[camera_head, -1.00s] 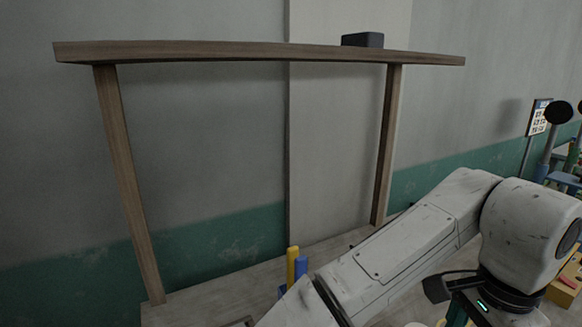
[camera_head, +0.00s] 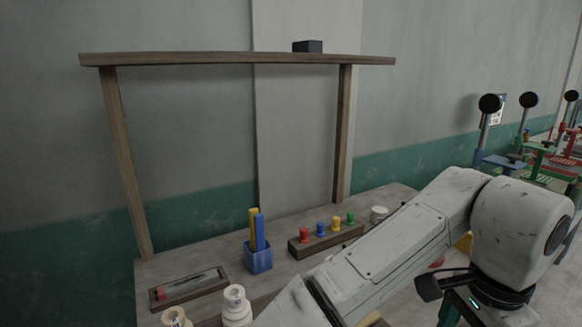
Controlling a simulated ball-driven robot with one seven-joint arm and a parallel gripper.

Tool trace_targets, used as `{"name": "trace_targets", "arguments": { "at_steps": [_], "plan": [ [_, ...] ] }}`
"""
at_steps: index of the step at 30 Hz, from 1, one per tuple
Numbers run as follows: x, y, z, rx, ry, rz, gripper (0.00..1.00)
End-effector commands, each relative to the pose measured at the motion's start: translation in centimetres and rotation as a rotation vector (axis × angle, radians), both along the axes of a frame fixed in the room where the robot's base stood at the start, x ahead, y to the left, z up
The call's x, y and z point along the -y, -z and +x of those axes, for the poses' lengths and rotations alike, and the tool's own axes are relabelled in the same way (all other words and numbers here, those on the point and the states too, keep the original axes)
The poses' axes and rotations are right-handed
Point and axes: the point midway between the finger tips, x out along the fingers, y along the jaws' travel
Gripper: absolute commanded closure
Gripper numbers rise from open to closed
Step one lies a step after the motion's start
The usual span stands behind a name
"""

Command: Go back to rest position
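My arm crosses the lower right of the head view, its white links bent at a large joint. Its far end runs out of the bottom of the picture, and no gripper fingers show. Whether my gripper is open or holds anything cannot be seen. The wooden workbench (camera_head: 208,247) stands against the wall behind the arm, and my arm hides its right front part.
The bench holds a blue cup (camera_head: 259,260) with yellow and blue sticks, a wooden block (camera_head: 312,247) with coloured pegs, a tray (camera_head: 160,303), and white rolls (camera_head: 235,297). A wooden frame (camera_head: 230,58) carries a black box (camera_head: 308,46). Coloured stands (camera_head: 525,160) are at right.

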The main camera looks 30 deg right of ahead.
Motion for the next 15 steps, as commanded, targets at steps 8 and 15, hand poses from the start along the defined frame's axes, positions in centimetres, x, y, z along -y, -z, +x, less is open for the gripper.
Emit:
{"name": "trace_targets", "arguments": {
  "at_steps": [8,15],
  "plan": [
    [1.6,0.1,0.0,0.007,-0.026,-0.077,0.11],
    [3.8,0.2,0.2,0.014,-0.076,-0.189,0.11]
  ]
}}
